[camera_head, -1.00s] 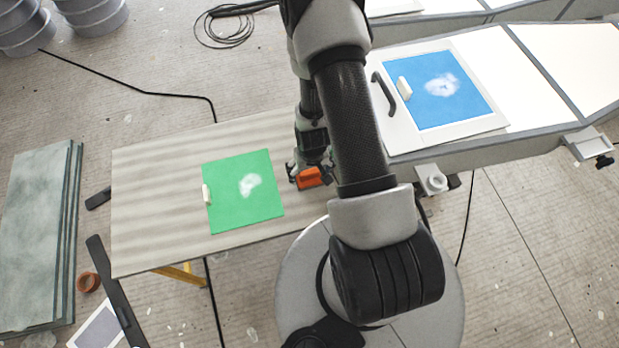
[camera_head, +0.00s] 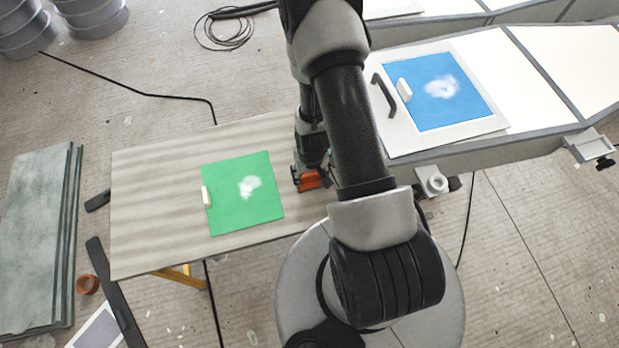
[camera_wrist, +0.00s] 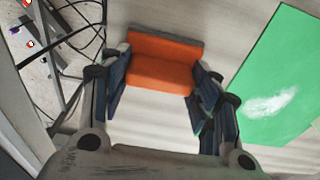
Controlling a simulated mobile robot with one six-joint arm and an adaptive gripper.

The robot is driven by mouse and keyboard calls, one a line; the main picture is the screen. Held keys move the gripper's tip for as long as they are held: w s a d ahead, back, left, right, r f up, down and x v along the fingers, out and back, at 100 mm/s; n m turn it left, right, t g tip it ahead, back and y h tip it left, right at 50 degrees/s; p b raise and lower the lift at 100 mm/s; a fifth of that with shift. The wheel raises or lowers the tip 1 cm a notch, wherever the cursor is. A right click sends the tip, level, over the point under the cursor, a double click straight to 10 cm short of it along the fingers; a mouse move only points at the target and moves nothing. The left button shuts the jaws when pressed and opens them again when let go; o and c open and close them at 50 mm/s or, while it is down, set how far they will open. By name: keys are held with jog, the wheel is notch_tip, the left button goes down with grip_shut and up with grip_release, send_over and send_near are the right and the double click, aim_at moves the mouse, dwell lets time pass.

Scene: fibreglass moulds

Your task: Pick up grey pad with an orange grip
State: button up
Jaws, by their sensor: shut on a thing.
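The pad's orange grip (camera_wrist: 160,68) shows between the two fingers of my gripper (camera_wrist: 158,92) in the wrist view, with a strip of its grey base (camera_wrist: 166,38) along the far edge. My gripper is shut on the orange grip, one finger on each side. In the head view the orange grip (camera_head: 312,179) and my gripper (camera_head: 308,172) are at the right part of the wooden table, right of the green sheet. My arm hides part of this area. I cannot tell whether the pad touches the table.
A green sheet (camera_head: 235,205) with a white smear and a small pale block (camera_head: 206,196) lie on the table (camera_head: 150,190). A white mould (camera_head: 545,130) at right bears a blue panel (camera_head: 460,105) and a black handle (camera_head: 384,94). Dark slabs (camera_head: 35,230) lie at far left.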

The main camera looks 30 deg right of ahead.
aim_at(310, 174)
jog(key=shift+c, duration=0.6)
jog(key=shift+r, duration=0.6)
notch_tip(310, 174, up, 19)
jog(key=p, duration=1)
jog(key=shift+f, duration=0.1)
